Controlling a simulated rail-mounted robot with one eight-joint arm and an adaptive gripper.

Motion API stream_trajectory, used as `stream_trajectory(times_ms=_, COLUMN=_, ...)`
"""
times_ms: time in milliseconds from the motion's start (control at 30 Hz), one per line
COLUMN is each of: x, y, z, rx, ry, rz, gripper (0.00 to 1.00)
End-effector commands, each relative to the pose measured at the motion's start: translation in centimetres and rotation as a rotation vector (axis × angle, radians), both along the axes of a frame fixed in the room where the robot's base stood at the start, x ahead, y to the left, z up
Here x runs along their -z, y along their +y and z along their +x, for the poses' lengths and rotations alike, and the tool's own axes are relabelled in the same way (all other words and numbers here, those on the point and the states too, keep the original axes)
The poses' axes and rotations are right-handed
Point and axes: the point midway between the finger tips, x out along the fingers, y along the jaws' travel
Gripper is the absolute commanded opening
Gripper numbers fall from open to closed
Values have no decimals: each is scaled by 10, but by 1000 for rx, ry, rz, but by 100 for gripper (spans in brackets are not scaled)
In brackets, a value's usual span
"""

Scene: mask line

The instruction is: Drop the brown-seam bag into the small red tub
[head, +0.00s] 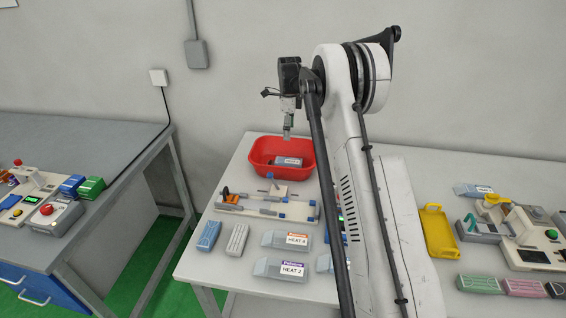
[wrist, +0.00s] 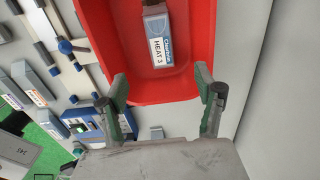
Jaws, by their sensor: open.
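The small red tub (head: 262,146) stands at the back left of the near table. It fills the upper middle of the wrist view (wrist: 190,88). A grey bag (head: 288,161) with a white label lies inside the tub. In the wrist view this bag (wrist: 154,24) shows a brown band at its top end, cut by the frame edge, and a label reading HEAT with a blue strip. My gripper (head: 288,134) is above the tub. Its fingers are spread apart in the wrist view (wrist: 162,88), with nothing between them and the bag apart from them.
A beige fixture (head: 265,207) stands in front of the tub. Blue and grey packs (head: 209,236) and labelled bags (head: 285,241) lie nearer the front. A yellow tray (head: 438,232) is on the right. A wall rises close behind the tub.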

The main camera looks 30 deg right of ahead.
Motion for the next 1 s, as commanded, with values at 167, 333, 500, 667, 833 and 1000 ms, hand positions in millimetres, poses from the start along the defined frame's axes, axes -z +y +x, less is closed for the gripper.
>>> stream_trajectory(times_ms=167, x=-28, y=0, z=0, rx=0, ry=0, rz=0, gripper=66)
stream_trajectory(times_ms=333, x=-40, y=0, z=0, rx=0, ry=0, rz=0, gripper=66)
stream_trajectory(times_ms=500, x=-43, y=0, z=0, rx=0, ry=0, rz=0, gripper=66)
stream_trajectory(times_ms=667, x=-43, y=0, z=0, rx=0, ry=0, rz=0, gripper=66)
stream_trajectory(times_ms=833, x=-44, y=1, z=0, rx=-3, ry=-1, rz=-1, gripper=66)
stream_trajectory(times_ms=1000, x=-60, y=12, z=-9, rx=-71, ry=-19, rz=-6, gripper=66)
